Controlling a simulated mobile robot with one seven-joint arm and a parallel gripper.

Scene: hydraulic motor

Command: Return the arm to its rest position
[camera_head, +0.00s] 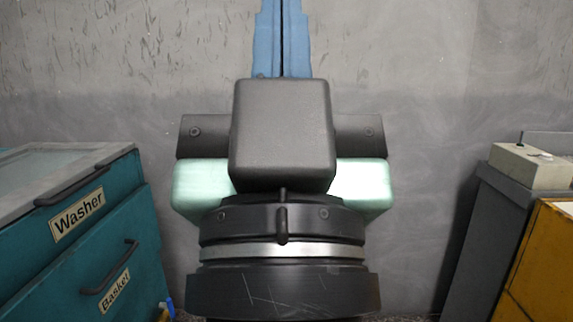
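My gripper (283,12) fills the middle of the head view. Its dark wrist rings are at the bottom, with a black box-shaped body and crossbar above them. Pale green blocks show on both sides of the body. Two blue fingers point up the picture, side by side with only a thin dark slit between them. The fingertips are cut off by the top edge, so anything at the tips is hidden. No object shows in the gripper.
A teal washer cabinet (95,225) with "Washer" and "Basket" labels stands at the left. A grey cabinet (497,235) at the right has a beige box (530,167) on top, beside a yellow cabinet (545,265). A grey wall (420,60) is behind.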

